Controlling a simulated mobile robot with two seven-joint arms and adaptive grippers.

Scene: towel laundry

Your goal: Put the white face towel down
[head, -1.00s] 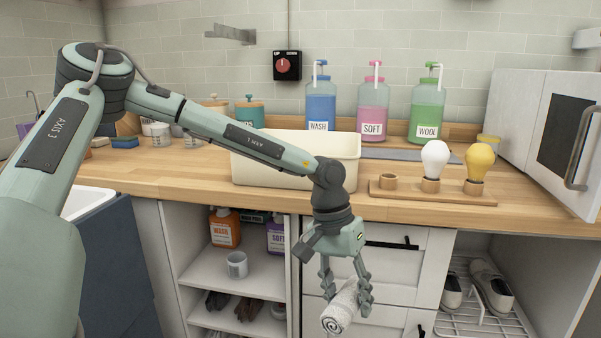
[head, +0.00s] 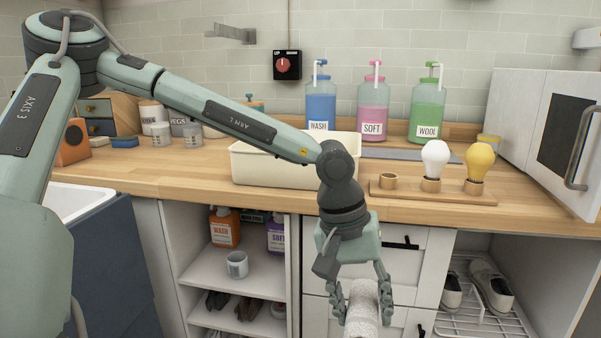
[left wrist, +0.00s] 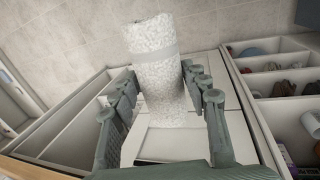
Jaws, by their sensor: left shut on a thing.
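The white face towel (head: 362,322) is rolled up and hangs in my left gripper (head: 363,308), in front of the white drawers below the counter. In the left wrist view the towel (left wrist: 158,65) lies between the two fingers of the gripper (left wrist: 160,88), with its far end sticking out past them. The fingers are shut on it. In the head view the picture's bottom edge cuts off the towel's lower part. I see no surface touching the towel. My right gripper is in neither view.
A cream bin (head: 265,168) stands on the wooden counter (head: 215,183) behind my left arm. A bulb board (head: 430,194) is to its right. Open shelves (head: 250,268) with bottles are left of the drawers (head: 390,262). A shoe rack (head: 470,324) is at right. The wrist view shows floor (left wrist: 215,25).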

